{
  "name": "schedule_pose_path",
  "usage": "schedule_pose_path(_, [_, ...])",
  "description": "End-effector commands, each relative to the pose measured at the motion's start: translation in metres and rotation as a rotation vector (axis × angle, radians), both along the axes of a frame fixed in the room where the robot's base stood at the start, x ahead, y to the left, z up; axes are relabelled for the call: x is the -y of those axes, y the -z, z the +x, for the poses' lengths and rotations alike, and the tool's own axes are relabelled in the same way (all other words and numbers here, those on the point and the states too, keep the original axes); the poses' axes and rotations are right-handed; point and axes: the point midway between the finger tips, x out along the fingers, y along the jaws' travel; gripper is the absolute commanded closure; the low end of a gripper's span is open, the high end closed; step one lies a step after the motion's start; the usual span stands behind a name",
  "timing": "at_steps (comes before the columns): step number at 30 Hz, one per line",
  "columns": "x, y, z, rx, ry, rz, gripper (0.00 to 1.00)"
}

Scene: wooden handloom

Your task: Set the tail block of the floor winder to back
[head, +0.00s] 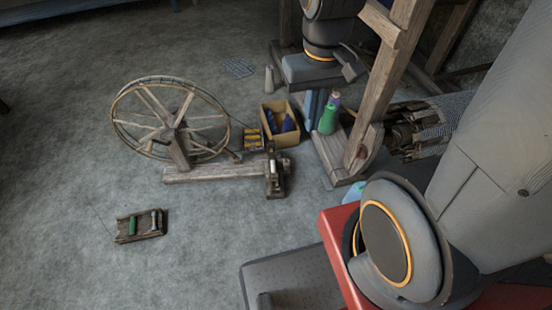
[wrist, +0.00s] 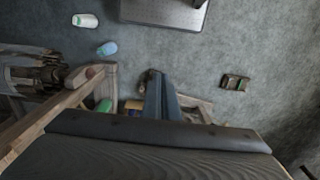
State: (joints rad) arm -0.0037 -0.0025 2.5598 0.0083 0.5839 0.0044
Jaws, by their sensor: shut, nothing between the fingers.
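The floor winder (head: 205,173) stands on the floor in the head view, with a large spoked wheel (head: 172,118) at the left and a low wooden beam. The tail block (head: 275,176) is a small upright wooden piece at the beam's right end. My gripper (head: 313,104) is shut and empty, pointing down to the right of the winder, above and apart from the tail block. In the wrist view my gripper's fingers (wrist: 163,92) are together and cover part of the winder (wrist: 196,103). Where the tail block sits along its travel I cannot tell.
A cardboard box (head: 270,143) with dark blue items stands behind the beam. A green bottle (head: 327,119) stands by the loom post (head: 380,100), close to my gripper. A small wooden tray (head: 140,226) lies at front left. The floor left of the winder is clear.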

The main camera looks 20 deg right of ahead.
Motion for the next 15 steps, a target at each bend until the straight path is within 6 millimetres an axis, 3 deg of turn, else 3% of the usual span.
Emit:
schedule_pose_path(10, [0.000,0.001,0.001,0.000,0.000,0.000,1.00])
schedule_pose_path(15, [0.000,0.022,0.024,-0.008,0.007,0.001,1.00])
